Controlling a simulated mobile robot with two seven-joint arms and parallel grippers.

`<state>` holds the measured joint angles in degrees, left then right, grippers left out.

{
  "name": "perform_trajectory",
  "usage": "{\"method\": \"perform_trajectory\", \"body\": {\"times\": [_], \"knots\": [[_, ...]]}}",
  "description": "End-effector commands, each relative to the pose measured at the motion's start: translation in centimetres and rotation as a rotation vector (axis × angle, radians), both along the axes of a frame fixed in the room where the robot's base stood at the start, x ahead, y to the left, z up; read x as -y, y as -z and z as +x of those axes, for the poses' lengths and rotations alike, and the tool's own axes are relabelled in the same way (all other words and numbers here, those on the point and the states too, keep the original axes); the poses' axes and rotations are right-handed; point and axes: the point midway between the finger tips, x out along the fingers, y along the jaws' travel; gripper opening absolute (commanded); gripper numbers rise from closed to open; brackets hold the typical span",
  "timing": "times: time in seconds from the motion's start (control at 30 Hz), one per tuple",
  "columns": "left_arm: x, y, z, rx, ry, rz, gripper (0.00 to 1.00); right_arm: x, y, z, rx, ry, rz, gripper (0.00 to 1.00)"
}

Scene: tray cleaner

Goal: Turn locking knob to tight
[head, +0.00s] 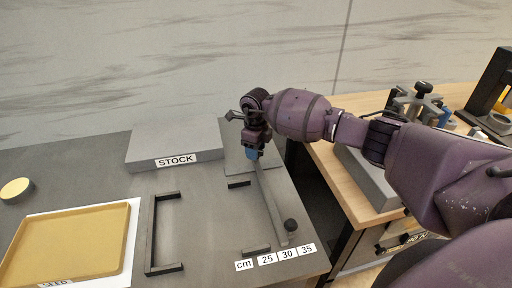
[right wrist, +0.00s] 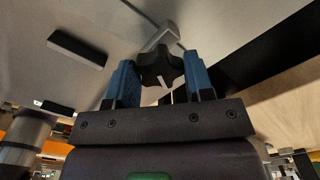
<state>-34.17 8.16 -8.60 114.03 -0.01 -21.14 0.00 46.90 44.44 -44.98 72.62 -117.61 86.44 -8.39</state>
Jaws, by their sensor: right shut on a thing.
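The locking knob (right wrist: 158,66) is a dark, lobed knob with a white pointer mark, seen in the right wrist view between the blue fingertips. My right gripper (right wrist: 160,86) is shut on it. In the head view my right gripper (head: 252,153) points down at the far end of a grey bar (head: 269,200), and it hides the knob there. The bar lies along the table's right side, with a black ball (head: 290,225) at its near end. I cannot read any tight marking beside the knob. My left gripper is not in view.
A grey block labelled STOCK (head: 175,138) stands left of the gripper. A black bracket (head: 151,235) and a yellow tray (head: 68,243) labelled SEED are further left. A "cm 25 30 35" scale (head: 287,255) lies at the front. A wooden bench (head: 345,185) with fixtures is right.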

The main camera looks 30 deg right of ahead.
Motion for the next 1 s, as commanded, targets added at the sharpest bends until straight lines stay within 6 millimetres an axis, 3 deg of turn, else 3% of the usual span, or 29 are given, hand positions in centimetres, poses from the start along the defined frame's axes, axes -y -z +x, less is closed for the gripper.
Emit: {"method": "perform_trajectory", "body": {"times": [1.0], "knots": [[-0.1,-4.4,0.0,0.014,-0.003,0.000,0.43,0.2,-0.2,0.0,0.001,0.905,-0.001,0.24]]}}
